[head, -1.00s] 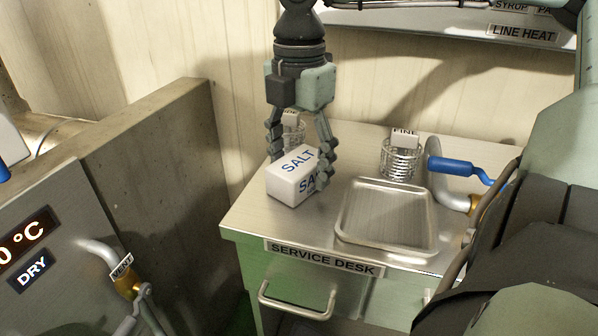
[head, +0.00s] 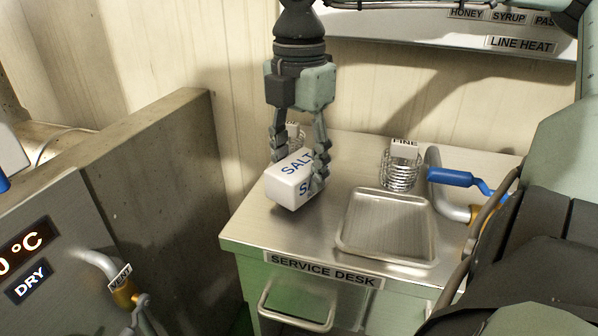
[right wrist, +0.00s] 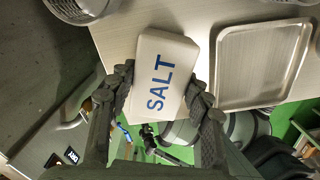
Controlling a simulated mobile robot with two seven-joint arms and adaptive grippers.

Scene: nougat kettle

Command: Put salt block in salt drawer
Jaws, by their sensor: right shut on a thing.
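The salt block (head: 288,187) is a white brick with blue SALT lettering. My right gripper (head: 298,165) points down and is shut on it, one finger on each side. The block appears tilted and slightly above the left part of the steel desk top. In the right wrist view the salt block (right wrist: 160,75) sits between the fingertips (right wrist: 160,90). A front with a bar handle (head: 296,312) shows below the SERVICE DESK label; no salt label is readable on it. My left gripper is not in view.
A shallow metal tray (head: 388,262) lies right of the block. Behind it stand a wire basket with a FINE card (head: 402,172) and a blue-handled valve (head: 450,177). Another wire basket (head: 297,139) is partly hidden behind the gripper. A grey partition (head: 155,165) stands left.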

